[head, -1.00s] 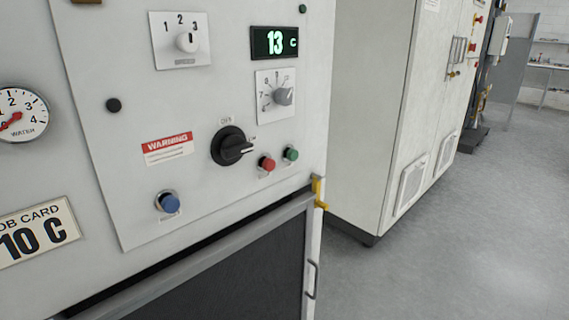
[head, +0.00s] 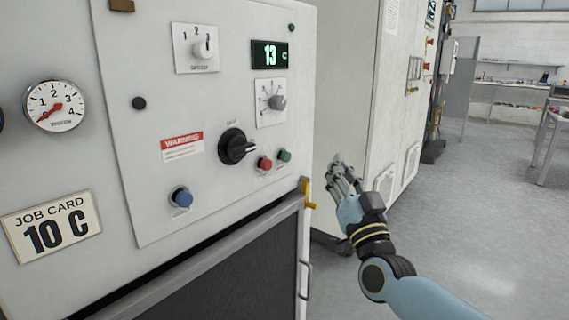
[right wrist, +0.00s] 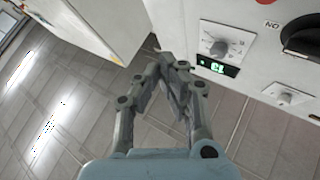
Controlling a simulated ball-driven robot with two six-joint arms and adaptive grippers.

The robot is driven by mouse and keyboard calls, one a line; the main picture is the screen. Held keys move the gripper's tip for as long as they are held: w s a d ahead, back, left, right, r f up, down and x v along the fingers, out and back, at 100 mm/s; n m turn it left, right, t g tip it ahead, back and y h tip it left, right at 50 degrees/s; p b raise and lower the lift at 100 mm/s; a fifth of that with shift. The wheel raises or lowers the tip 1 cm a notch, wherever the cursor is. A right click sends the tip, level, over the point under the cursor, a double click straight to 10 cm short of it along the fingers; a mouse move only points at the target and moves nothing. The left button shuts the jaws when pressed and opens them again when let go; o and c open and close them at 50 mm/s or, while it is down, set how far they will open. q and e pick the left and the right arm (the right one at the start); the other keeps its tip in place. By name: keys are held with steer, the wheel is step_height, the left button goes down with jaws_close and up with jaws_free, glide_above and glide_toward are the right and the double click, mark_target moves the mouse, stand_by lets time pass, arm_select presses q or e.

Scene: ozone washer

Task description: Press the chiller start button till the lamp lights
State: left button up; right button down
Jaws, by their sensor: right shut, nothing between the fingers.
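The chiller's control panel (head: 160,100) carries a green push button (head: 284,155) and a red one (head: 265,164) side by side, with a blue button (head: 181,197) lower left. Their labels are too small to read. A small dark green round fitting (head: 291,27) sits at the panel's top right and looks unlit. The display (head: 270,54) reads 13 C. My right gripper (head: 341,172) is shut and empty, right of the panel and apart from the buttons. In the right wrist view its fingers (right wrist: 170,72) meet over the floor. My left gripper is out of view.
A black rotary switch (head: 233,147) and two dials stand near the buttons. A job card (head: 50,228) reads 10 C. A yellow latch (head: 308,193) juts out at the cabinet's edge.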

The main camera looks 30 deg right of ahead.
mark_target(286, 157)
steer(key=shift+d, duration=0.1)
steer(key=shift+w, duration=0.1)
steer(key=w+a+b, duration=0.3)
steer(key=w+b, duration=0.1)
steer(key=w, duration=0.4)
steer(key=shift+a, duration=0.2)
steer(key=shift+w+f, duration=0.1)
stand_by(1.4)
steer(key=shift+w+a, duration=0.15)
steer(key=shift+w, duration=0.2)
